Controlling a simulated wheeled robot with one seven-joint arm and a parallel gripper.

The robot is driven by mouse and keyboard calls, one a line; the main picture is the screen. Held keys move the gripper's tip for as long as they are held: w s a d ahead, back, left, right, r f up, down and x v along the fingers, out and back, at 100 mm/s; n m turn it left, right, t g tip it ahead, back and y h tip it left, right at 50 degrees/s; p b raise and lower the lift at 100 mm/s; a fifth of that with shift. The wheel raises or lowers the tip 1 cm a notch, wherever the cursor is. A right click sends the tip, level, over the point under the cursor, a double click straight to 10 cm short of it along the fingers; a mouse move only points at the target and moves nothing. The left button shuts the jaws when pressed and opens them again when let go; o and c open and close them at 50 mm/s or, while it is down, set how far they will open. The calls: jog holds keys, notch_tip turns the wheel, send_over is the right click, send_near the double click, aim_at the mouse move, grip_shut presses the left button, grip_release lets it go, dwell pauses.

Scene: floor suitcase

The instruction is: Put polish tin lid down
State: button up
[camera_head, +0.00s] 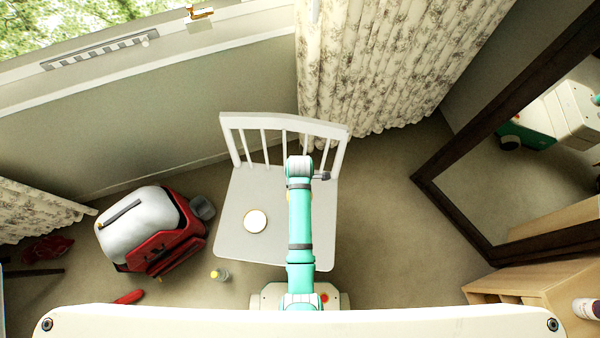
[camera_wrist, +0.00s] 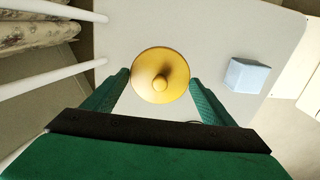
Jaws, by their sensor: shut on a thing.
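The polish tin lid (camera_wrist: 160,75) is a round gold disc with a small knob in its middle. It sits between the two green fingers of my gripper (camera_wrist: 160,82) in the wrist view, and the gripper is shut on it. The lid is over the pale chair seat (camera_wrist: 205,22); I cannot tell whether it touches it. In the head view my arm hides the lid and the fingertips. A round whitish disc with a thin gold rim (camera_head: 255,221), perhaps the open tin, lies on the left of the white chair's seat (camera_head: 235,190).
A pale blue block (camera_wrist: 247,75) lies on the seat, right of the lid. The chair's back (camera_head: 285,128) rises at the far side. A red and silver case (camera_head: 150,230) and a small bottle (camera_head: 220,275) are on the floor. A dark-framed mirror (camera_head: 450,200) stands right.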

jog(key=shift+w+f, duration=0.15)
jog(key=shift+f, duration=0.75)
jog(key=shift+w+f, duration=0.1)
jog(key=shift+f, duration=0.75)
jog(key=shift+f, duration=0.1)
jog(key=o, duration=1)
